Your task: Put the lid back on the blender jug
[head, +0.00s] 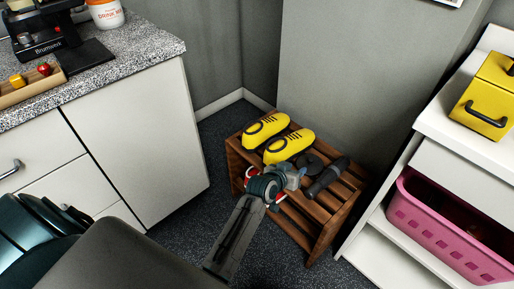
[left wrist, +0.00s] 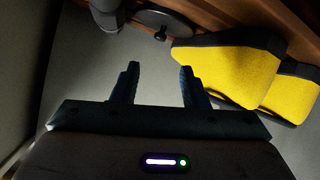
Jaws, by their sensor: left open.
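A flat black disc (head: 311,161) with a small knob, which looks like the lid, lies on the slatted wooden rack. It also shows at the top of the left wrist view (left wrist: 165,19). Beside it lies a dark cylindrical thing (head: 328,177), also at the top edge of the left wrist view (left wrist: 106,12). I cannot tell whether this is a jug; no blender jug is clearly seen. My left gripper (head: 293,176) is over the rack, close to the disc in the picture. Its two fingers (left wrist: 156,87) are apart with nothing between them. My right gripper is out of view.
Yellow shoes (head: 277,138) stand on the wooden rack (head: 319,215). A speckled counter (head: 135,48) at left bears a black machine (head: 42,28), a white tub (head: 105,14) and a wooden tray (head: 32,86). At right, a white shelf unit holds a pink basket (head: 447,228) and yellow box (head: 486,98).

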